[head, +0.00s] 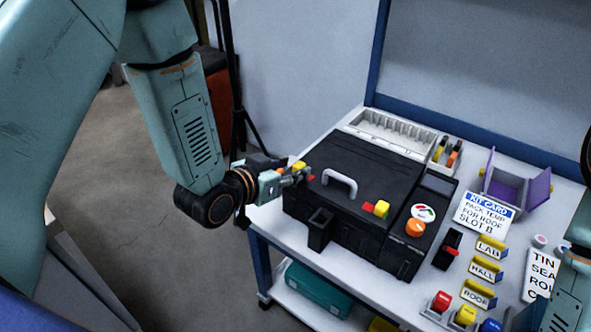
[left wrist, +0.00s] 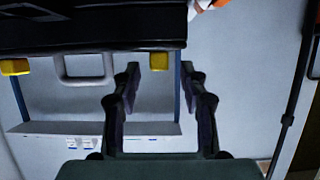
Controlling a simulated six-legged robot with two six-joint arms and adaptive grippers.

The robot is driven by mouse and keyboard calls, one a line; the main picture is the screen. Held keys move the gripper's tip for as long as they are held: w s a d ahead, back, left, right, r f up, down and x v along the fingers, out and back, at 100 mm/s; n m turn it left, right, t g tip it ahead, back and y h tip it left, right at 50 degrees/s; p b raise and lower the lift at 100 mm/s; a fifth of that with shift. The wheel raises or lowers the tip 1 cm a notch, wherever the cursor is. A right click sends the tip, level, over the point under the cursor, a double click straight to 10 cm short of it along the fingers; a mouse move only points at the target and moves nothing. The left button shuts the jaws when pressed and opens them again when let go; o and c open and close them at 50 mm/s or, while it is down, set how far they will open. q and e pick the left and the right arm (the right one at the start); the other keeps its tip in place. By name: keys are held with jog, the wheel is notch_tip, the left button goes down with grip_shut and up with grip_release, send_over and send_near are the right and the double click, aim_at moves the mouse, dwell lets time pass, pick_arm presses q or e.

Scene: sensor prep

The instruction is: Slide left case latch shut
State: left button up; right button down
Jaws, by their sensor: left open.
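The black case (head: 335,180) stands closed on the white bench, with a grey handle (head: 340,184) on its lid. The left latch (head: 299,166) is a yellow block with a red mark (head: 310,178) beside it. The right latch (head: 381,208) is also yellow, with red at its left. My left gripper (head: 290,177) is at the case's left front edge, close by the left latch. The left wrist view shows its two fingers (left wrist: 160,82) apart, with a yellow latch (left wrist: 158,62) between and beyond the tips. I cannot tell whether they touch. My right gripper is out of view.
A white compartment tray (head: 390,133) is behind the case, and a purple open box (head: 515,185) is at the right. A kit card (head: 484,212), yellow-topped labels (head: 484,267) and colored buttons (head: 465,314) fill the bench's right side.

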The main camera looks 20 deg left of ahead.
pick_arm(q)
jog(key=shift+x, duration=1)
grip_shut()
